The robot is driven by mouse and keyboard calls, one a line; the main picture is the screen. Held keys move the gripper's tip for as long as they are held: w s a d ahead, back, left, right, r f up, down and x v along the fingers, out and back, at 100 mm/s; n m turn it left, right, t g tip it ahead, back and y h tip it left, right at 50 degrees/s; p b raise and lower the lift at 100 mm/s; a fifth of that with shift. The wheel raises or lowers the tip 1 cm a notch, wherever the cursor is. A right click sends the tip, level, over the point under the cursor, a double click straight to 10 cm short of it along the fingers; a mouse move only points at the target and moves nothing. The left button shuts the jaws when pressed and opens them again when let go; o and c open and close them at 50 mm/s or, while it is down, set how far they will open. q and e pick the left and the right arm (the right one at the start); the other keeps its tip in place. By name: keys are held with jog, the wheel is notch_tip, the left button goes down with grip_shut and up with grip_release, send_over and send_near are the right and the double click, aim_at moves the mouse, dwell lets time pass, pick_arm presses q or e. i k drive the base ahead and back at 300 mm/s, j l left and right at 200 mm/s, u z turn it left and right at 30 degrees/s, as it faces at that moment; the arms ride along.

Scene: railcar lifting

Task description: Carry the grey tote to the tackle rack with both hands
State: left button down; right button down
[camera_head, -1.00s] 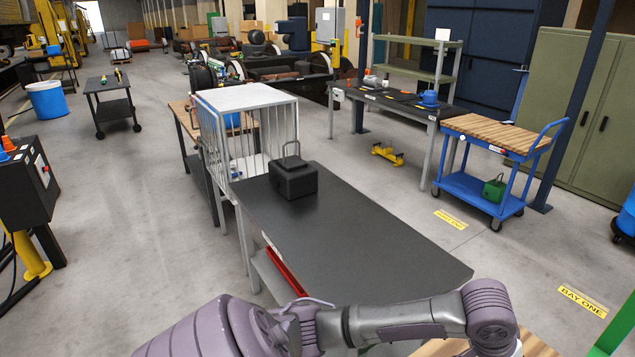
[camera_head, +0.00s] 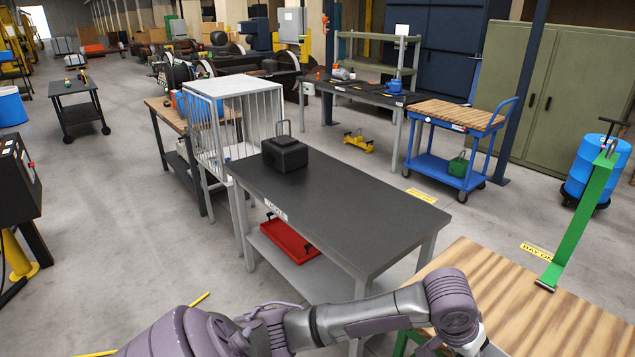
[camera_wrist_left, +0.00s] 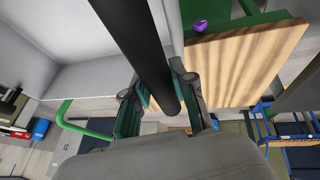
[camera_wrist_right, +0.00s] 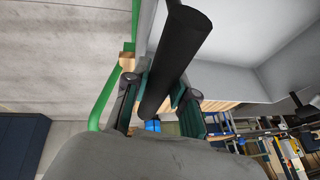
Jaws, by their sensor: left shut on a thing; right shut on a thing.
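The grey tote shows only in part, as pale grey walls in the left wrist view (camera_wrist_left: 85,75) and the right wrist view (camera_wrist_right: 225,80). My left gripper (camera_wrist_left: 160,82) is shut on a thick black handle bar (camera_wrist_left: 140,35) of the tote. My right gripper (camera_wrist_right: 160,88) is shut on another such black bar (camera_wrist_right: 185,35). The tote's inside is not clear. The head view shows neither the tote nor the fingertips. An open grey-green shelf rack (camera_head: 376,37) stands at the back; I cannot tell whether it is the tackle rack.
A wooden bench top (camera_head: 540,310) with a green post (camera_head: 585,215) is close at front right. A dark table (camera_head: 350,205) carries a black block (camera_head: 284,155). A blue cart (camera_head: 455,140) and blue drum (camera_head: 598,165) stand beyond. Open floor (camera_head: 120,240) lies at left.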

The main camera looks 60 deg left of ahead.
aim_at(351, 212)
jog(key=k+j, duration=0.1)
jog(key=j, duration=1.1)
jog(key=k+j+u, duration=0.1)
jog(key=j, duration=1.1)
